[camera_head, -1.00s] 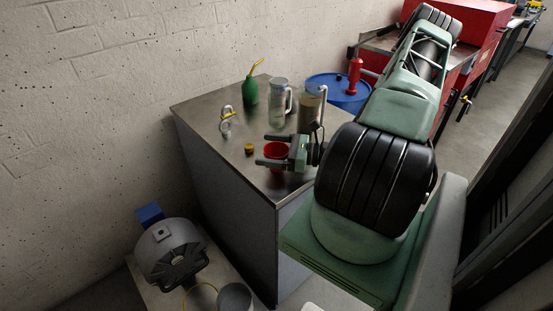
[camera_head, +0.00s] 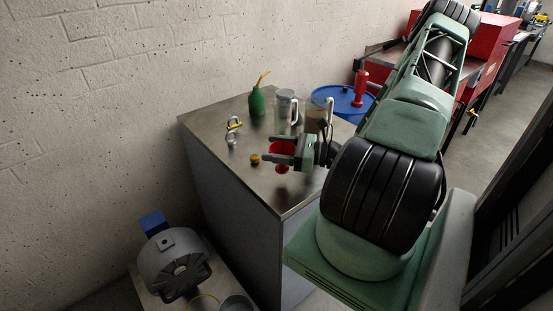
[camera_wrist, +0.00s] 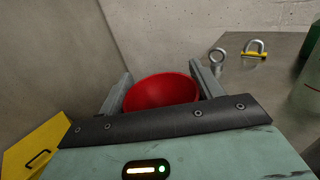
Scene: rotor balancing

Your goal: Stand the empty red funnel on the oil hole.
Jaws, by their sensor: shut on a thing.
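The red funnel (camera_head: 281,148) is held between the two fingers of my gripper (camera_head: 270,149), above the steel-topped cabinet. The wrist view shows the wide, empty-looking bowl of the funnel (camera_wrist: 160,92) between the fingertips (camera_wrist: 160,76). A smaller red patch lies just below the funnel in the head view; I cannot tell whether it is the spout or a reflection. A grey motor-like housing (camera_head: 175,268) with a blue box on it sits low at the left.
A blue drum (camera_head: 345,98) stands behind. The wall rises close at the left.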

